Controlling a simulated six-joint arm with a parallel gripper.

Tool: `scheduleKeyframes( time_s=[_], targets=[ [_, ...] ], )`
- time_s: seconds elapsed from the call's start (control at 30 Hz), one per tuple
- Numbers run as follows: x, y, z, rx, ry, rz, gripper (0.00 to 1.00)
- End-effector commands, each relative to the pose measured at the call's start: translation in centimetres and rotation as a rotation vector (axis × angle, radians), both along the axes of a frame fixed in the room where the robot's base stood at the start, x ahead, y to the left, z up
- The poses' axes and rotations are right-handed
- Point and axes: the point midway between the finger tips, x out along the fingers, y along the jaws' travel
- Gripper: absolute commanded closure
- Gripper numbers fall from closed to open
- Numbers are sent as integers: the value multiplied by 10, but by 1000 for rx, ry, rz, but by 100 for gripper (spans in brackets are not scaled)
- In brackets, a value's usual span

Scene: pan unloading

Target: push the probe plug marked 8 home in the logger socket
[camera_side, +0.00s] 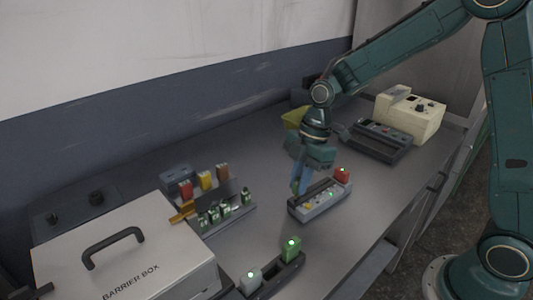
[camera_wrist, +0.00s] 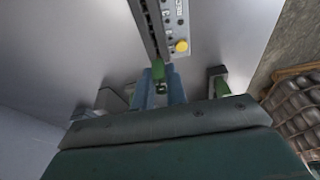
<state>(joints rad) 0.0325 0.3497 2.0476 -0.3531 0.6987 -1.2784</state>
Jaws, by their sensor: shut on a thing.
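My gripper (camera_side: 299,184) is shut on a green probe plug (camera_wrist: 158,70), which sits between its two blue fingers in the wrist view. I cannot read a number on the plug. The logger (camera_side: 322,205) is a grey box with a dark slotted rail, directly by the fingertips. In the wrist view the logger (camera_wrist: 178,22) runs up from the plug, with its dark rail (camera_wrist: 149,22) in line with it. The plug is at the near end of this rail. I cannot tell whether it is seated in a socket; the fingers hide part of it.
A red block (camera_side: 342,174) stands at the logger's right end. A rack (camera_side: 238,222) with several green plugs stands at left, beside the white barrier box (camera_side: 135,240). A dark strip with a lit green block (camera_side: 292,247) lies in front. A cream device (camera_side: 412,115) stands behind right.

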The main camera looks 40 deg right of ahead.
Motion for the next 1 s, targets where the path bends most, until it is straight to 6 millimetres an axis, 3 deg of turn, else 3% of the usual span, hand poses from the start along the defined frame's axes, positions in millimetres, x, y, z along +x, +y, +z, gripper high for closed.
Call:
scheduleKeyframes(
  time_s=[1.0],
  targets=[
    [0,0,-5,0,0,0,100]
  ],
)
